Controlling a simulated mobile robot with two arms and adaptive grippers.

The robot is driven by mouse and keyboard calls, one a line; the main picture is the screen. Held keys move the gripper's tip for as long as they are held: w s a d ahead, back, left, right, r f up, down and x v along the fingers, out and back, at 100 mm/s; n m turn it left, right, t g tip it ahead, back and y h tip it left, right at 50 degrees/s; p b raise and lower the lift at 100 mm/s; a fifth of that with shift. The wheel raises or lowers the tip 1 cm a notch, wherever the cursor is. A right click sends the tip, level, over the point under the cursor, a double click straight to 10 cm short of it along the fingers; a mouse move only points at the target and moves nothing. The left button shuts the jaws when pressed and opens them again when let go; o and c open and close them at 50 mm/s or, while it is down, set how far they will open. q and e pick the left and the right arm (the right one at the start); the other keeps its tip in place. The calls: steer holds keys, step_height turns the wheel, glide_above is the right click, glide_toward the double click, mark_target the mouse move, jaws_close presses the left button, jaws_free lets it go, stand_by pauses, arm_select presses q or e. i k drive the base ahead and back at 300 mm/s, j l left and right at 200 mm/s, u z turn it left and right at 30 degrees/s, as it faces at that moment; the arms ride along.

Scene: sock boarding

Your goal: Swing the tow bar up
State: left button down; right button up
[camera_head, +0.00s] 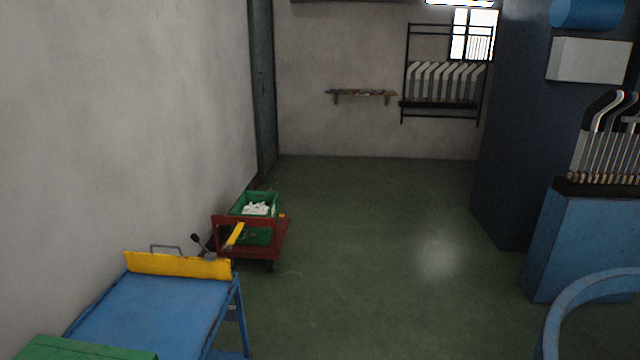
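A low red cart (247,222) stands on the floor by the left wall, carrying a green crate (239,208) with white items inside. A short yellow bar (235,235) slopes at its near side. A thin lever with a black knob (196,238) leans just left of it, behind the yellow end board of the blue table. I cannot tell which of these is the tow bar, or where it is hinged; the lower ends are partly hidden by the end board. Neither of my grippers is in view.
A blue table (150,305) with a yellow end board (178,265) fills the lower left. A blue machine base (580,245) and a curved blue rail (552,322) stand at right. A black rack (440,104) hangs on the far wall. The middle green floor (370,240) is clear.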

mark_target(229, 245)
steer(key=i+l, duration=0.15)
steer(key=i, duration=0.7)
steer(key=i+l+z, duration=0.1)
steer(key=i, duration=0.75)
steer(key=i+l+u, duration=0.1)
steer(key=i+u, duration=0.2)
steer(key=u, duration=0.15)
steer(key=i+l+u, duration=0.2)
steer(key=u, duration=0.3)
steer(key=i+l+u, duration=0.45)
steer(key=l+u, duration=0.25)
steer(key=u, duration=0.2)
steer(key=i+l+u, duration=0.15)
steer(key=l+u, duration=0.15)
steer(key=l, duration=0.15)
steer(key=i+l+u, duration=0.1)
steer(key=l+u, duration=0.55)
steer(key=l, duration=0.3)
